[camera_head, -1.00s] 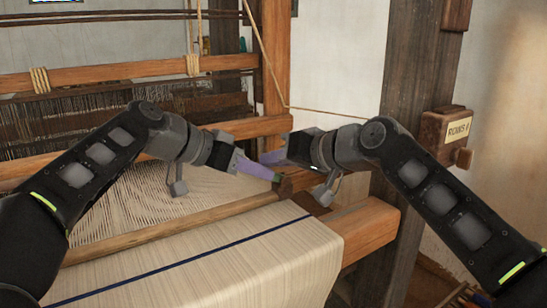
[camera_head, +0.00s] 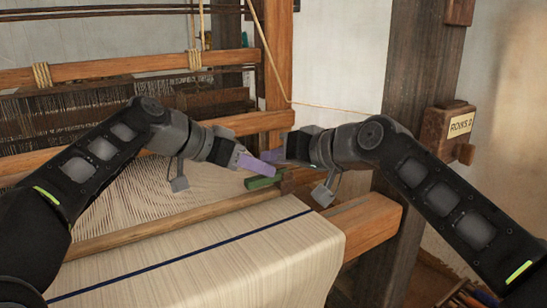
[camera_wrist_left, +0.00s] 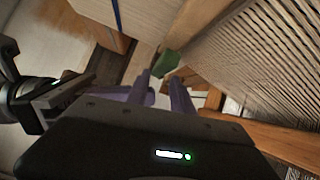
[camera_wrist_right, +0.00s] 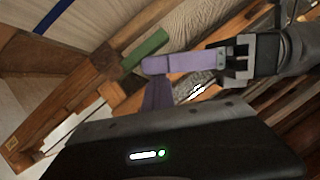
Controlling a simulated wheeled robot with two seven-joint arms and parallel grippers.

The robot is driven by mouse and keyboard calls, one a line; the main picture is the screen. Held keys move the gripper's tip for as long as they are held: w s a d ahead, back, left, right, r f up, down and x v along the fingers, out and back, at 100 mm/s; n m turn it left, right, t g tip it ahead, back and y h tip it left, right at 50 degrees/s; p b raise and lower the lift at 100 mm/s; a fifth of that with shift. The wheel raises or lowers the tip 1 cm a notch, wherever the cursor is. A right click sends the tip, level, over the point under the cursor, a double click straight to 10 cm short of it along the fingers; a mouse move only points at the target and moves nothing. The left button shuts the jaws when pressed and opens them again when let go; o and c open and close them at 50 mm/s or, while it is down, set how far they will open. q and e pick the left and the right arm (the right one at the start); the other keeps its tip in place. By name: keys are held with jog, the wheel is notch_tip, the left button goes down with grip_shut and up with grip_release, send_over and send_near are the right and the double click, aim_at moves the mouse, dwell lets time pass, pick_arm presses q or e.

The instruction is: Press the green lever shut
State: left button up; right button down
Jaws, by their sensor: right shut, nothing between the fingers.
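The green lever (camera_head: 265,181) is a short bar on the right end of the round wooden beam (camera_head: 180,222), beside a dark wooden bracket (camera_head: 287,184). It also shows in the left wrist view (camera_wrist_left: 166,62) and right wrist view (camera_wrist_right: 146,47). My left gripper (camera_head: 266,165) has purple fingers just above and behind the lever; a gap shows between them, with nothing held. My right gripper (camera_head: 277,155) is shut and empty, close to the left fingers. Whether either gripper touches the lever is unclear.
Cream cloth (camera_head: 210,260) with a blue stripe covers the front beam. Warp threads (camera_head: 135,195) spread behind it. A thick post (camera_head: 420,80) with a labelled wooden box (camera_head: 455,125) stands at the right. A loom upright (camera_head: 278,60) rises behind the grippers.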

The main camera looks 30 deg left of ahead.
pick_arm(q)
jog(key=shift+d+r, duration=0.35)
jog(key=shift+r, duration=0.2)
pick_arm(e)
jog(key=shift+s+a+f, duration=0.3)
jog(key=shift+f, duration=0.3)
pick_arm(q)
jog(key=shift+s+a+r, duration=0.25)
jog(key=shift+s, duration=0.1)
pick_arm(e)
jog(key=shift+w+d+f, duration=0.1)
jog(key=shift+w+d, duration=0.15)
jog(key=shift+w, duration=0.1)
jog(key=shift+s+r, duration=0.1)
jog(key=shift+r, duration=0.2)
pick_arm(q)
jog(key=v, duration=0.6)
jog(key=shift+s+a+f, duration=0.2)
jog(key=shift+s+a, duration=0.2)
jog(key=shift+a, duration=0.15)
pick_arm(e)
jog(key=shift+r, duration=0.1)
pick_arm(q)
jog(key=shift+f, duration=0.2)
jog(key=shift+f+b, duration=0.55)
jog(key=shift+b, duration=0.15)
pick_arm(e)
jog(key=v, duration=0.7)
jog(key=shift+d, duration=0.35)
